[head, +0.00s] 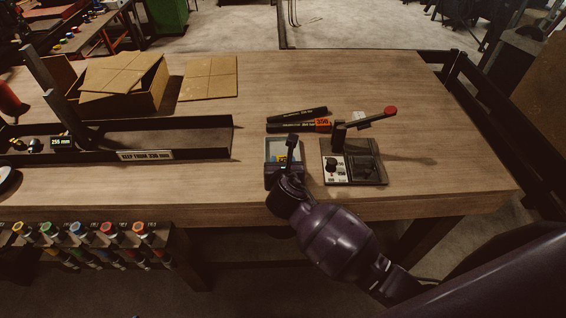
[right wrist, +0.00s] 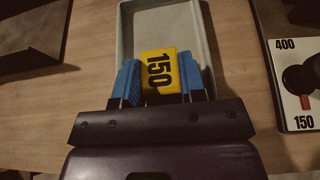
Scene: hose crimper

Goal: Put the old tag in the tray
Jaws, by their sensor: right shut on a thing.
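The tray (right wrist: 124,40) is shallow and pale grey. In the head view the tray (head: 270,150) sits in front of the black hoses, and my right gripper (head: 285,162) is over its near part. I cannot tell whether the tag touches the tray floor. My left gripper is out of view.
Right of the tray stands the crimper (head: 368,172), with a dial and a red-knobbed lever (head: 390,111). Black hoses (head: 297,115), one with an orange tag (head: 323,125), lie behind the tray. A long black trough (head: 200,135) and open cardboard box (head: 130,85) are at left.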

